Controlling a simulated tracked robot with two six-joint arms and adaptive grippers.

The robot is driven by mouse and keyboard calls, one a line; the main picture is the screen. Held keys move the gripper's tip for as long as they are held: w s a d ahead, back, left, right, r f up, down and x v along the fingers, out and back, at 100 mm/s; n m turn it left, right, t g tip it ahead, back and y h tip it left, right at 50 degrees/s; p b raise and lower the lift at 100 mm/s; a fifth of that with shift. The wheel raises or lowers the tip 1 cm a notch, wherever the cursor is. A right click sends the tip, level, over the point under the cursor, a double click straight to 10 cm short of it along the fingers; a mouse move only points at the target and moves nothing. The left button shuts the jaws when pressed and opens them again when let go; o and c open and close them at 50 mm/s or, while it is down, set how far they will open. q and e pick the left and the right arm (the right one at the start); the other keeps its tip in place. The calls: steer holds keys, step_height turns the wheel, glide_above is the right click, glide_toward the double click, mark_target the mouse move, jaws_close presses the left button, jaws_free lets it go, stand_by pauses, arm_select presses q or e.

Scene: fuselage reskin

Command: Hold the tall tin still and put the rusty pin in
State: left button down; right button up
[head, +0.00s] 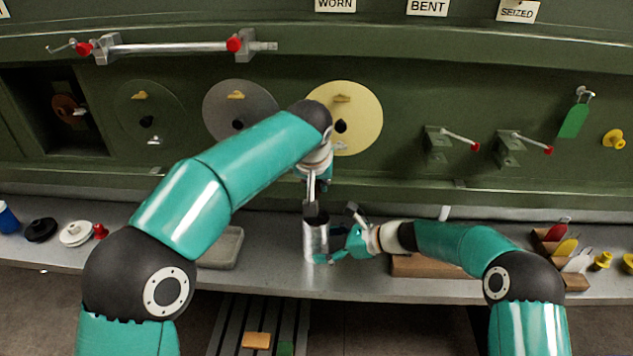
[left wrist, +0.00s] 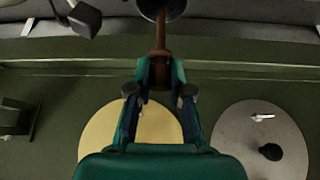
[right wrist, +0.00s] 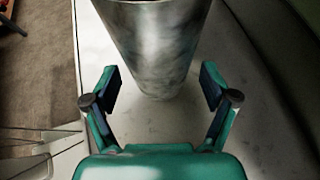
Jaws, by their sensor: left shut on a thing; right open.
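The tall tin (head: 315,241) stands upright on the grey bench, a bare metal cylinder. My left gripper (head: 319,183) is above it, pointing down. In the left wrist view my left gripper (left wrist: 160,80) is shut on the rusty pin (left wrist: 160,42), a brown rod. The pin's far end meets a dark round shape at the top edge, likely the tin's mouth; I cannot tell how far inside it is. My right gripper (head: 338,244) is low at the tin's right side. In the right wrist view its open fingers stand either side of the tin (right wrist: 155,45), with gaps.
A grey tray (head: 222,250) lies left of the tin. A brown board (head: 425,266) lies under my right arm. Coloured tools in a wooden rack (head: 560,250) stand at the right. Black and white round parts (head: 76,233) lie at the left. The green fuselage wall rises behind.

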steer(key=shift+x, duration=0.95)
steer(key=shift+c, duration=0.3)
steer(key=c, duration=0.7)
steer(key=shift+c, duration=0.2)
